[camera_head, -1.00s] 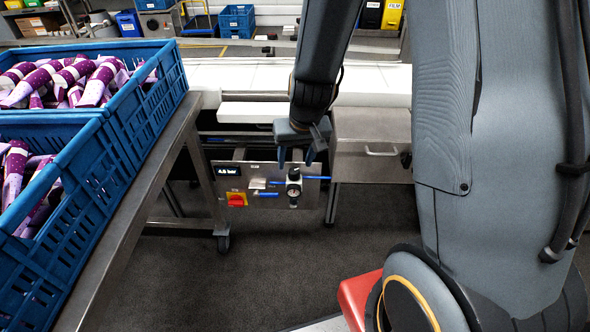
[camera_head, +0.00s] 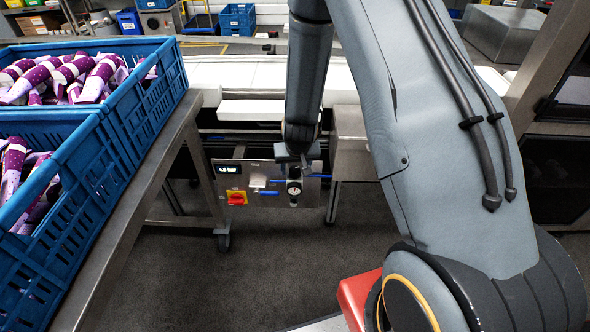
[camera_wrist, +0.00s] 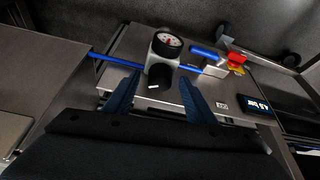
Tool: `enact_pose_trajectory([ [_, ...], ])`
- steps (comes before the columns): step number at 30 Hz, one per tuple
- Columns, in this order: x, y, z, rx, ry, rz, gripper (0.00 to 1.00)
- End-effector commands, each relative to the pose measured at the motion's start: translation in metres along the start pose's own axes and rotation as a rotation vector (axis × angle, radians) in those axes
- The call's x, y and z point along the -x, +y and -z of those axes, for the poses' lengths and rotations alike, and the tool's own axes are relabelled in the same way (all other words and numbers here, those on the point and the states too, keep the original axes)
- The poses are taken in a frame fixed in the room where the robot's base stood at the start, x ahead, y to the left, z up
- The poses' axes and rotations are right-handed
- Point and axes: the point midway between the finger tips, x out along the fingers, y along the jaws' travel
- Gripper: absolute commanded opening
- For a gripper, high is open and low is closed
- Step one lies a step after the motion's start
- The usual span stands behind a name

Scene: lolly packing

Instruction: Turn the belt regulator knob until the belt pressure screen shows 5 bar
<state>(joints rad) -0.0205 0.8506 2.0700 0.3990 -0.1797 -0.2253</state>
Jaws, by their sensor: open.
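The belt regulator has a black knob (camera_wrist: 156,80), seen in the wrist view below a round white-faced gauge (camera_wrist: 168,42). My gripper (camera_wrist: 159,77) is open, with one blue finger on each side of the knob and visible gaps between. I cannot tell exactly how deep the fingers reach. In the head view my gripper (camera_head: 293,160) is over the regulator and hides the knob; the gauge (camera_head: 294,188) shows below it. The belt pressure screen (camera_head: 229,169) appears to read 4.5 bar; it shows upside down in the wrist view (camera_wrist: 254,106).
The panel (camera_head: 262,199) also carries a red and yellow switch (camera_head: 236,198) and blue hoses (camera_head: 318,176). A steel table with blue crates (camera_head: 97,128) of wrapped lollies stands left. A steel box (camera_head: 352,150) adjoins the panel on the right. Floor in front is clear.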

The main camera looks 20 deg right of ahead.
Motion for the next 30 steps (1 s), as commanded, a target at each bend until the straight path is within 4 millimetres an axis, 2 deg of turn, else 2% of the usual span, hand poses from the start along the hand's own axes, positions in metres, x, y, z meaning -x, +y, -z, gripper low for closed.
enact_pose_trajectory([
  [4, -0.0067, 0.0001, -0.0001, -0.001, 0.0, 0.0, 0.5],
  [11, -0.0072, 0.0, 0.0, -0.001, 0.0, 0.0, 0.5],
  [19, -0.0071, 0.0, -0.0001, 0.0, 0.0, 0.0, 0.1],
  [30, -0.0032, -0.0011, 0.001, -0.07, 0.0, -0.027, 0.1],
])
